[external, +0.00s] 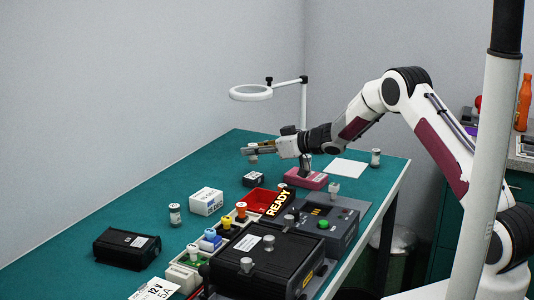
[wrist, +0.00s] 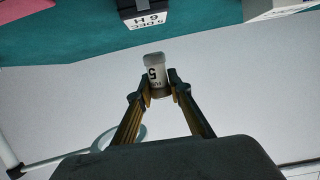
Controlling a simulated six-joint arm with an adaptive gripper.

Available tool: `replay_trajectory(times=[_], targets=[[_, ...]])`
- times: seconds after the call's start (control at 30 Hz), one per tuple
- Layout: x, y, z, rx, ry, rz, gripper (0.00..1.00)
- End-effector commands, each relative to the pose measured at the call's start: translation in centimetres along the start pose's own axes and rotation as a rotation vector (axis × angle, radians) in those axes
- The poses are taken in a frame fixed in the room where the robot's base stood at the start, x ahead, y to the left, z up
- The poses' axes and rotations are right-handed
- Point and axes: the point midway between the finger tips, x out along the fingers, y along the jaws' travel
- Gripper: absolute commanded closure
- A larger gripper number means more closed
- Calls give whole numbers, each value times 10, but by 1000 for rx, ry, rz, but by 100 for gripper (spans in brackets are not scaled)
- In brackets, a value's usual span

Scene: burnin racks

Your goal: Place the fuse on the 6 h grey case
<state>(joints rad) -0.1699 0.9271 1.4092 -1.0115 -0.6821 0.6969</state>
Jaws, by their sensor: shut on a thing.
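My gripper (external: 250,150) is shut on a small pale cylindrical fuse (external: 253,158), raised above the bench in the external view. The 6 h grey case (wrist: 143,12) is at the top of the wrist view, dark, with a white label reading 6 H, partly cut off by the frame. In the external view the small dark case (external: 253,179) stands on the green bench, below the gripper and apart from the fuse.
A white box (external: 206,201), a loose cylinder (external: 175,215) and a black case (external: 127,248) stand to the left. A pink box (external: 305,179) is right of the dark case. A red tray (external: 257,197) and READY unit (external: 278,204) lie in front. A ring lamp (external: 251,92) rises behind.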

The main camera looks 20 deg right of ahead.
Motion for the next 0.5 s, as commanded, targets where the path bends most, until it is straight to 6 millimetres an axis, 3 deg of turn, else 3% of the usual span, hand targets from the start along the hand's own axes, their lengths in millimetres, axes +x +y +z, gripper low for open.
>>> replay_trajectory(times=[0.5], targets=[[11,0,35,0,0,1,100]])
